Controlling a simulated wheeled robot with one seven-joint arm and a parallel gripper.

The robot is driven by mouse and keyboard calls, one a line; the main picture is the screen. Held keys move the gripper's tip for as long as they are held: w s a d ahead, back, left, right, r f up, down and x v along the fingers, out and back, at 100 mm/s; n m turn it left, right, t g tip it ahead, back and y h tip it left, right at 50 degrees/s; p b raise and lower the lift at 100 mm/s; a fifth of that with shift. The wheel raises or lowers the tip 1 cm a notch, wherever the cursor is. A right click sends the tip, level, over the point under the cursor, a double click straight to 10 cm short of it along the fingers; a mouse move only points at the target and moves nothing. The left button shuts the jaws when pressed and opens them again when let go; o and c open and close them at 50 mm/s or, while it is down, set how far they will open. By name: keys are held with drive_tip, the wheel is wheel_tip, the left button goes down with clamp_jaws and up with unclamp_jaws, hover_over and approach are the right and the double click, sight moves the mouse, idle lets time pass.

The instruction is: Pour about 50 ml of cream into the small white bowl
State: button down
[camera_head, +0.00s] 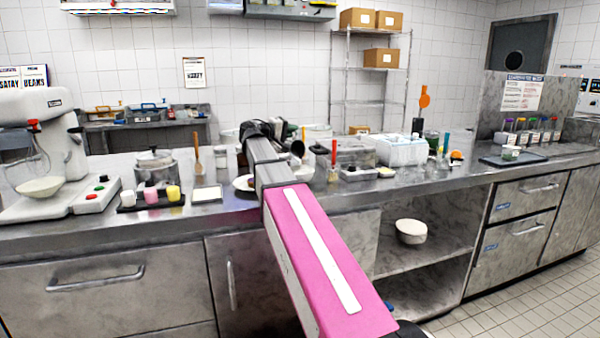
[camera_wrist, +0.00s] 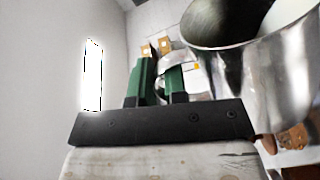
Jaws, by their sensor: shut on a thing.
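My gripper's green fingers (camera_wrist: 160,72) are shut on the handle of a shiny metal jug (camera_wrist: 286,82) in the wrist view. The jug's wide mouth shows at the upper right; a pale area shows at its inner right, and I cannot tell if it is cream. In the head view my arm reaches over the counter, and a dark-mouthed metal vessel (camera_head: 297,149), probably this jug, shows at its end, apparently tilted. My fingers are hidden there. A white plate or bowl (camera_head: 243,183) is partly hidden behind my arm. I cannot clearly make out the small white bowl.
A mixer (camera_head: 40,150) with a pale bowl stands at the left. A dark tray of colored cups (camera_head: 150,197), a glass jar (camera_head: 155,165) and a white container (camera_head: 402,150) crowd the counter. A white bowl (camera_head: 411,231) sits on the open shelf below.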

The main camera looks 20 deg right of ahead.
drive_tip(key=shift+s+d+f+m, duration=0.15)
drive_tip(key=shift+s+m, duration=0.2)
drive_tip(key=shift+m, duration=0.05)
idle(0.9)
drive_tip(key=shift+s+d+m, duration=0.1)
drive_tip(key=shift+s+m, duration=0.3)
idle(1.1)
drive_tip(key=shift+w+n, duration=0.3)
drive_tip(key=shift+w, duration=0.1)
drive_tip(key=shift+w+a+r+n, duration=0.2)
drive_tip(key=shift+w+n, duration=0.25)
drive_tip(key=shift+w, duration=0.05)
drive_tip(key=shift+w+a+r+n, duration=0.2)
drive_tip(key=shift+w+n, duration=0.25)
drive_tip(key=shift+w, duration=0.05)
drive_tip(key=shift+w+a+f+n, duration=0.15)
drive_tip(key=shift+f+n, duration=0.15)
drive_tip(key=shift+n, duration=0.2)
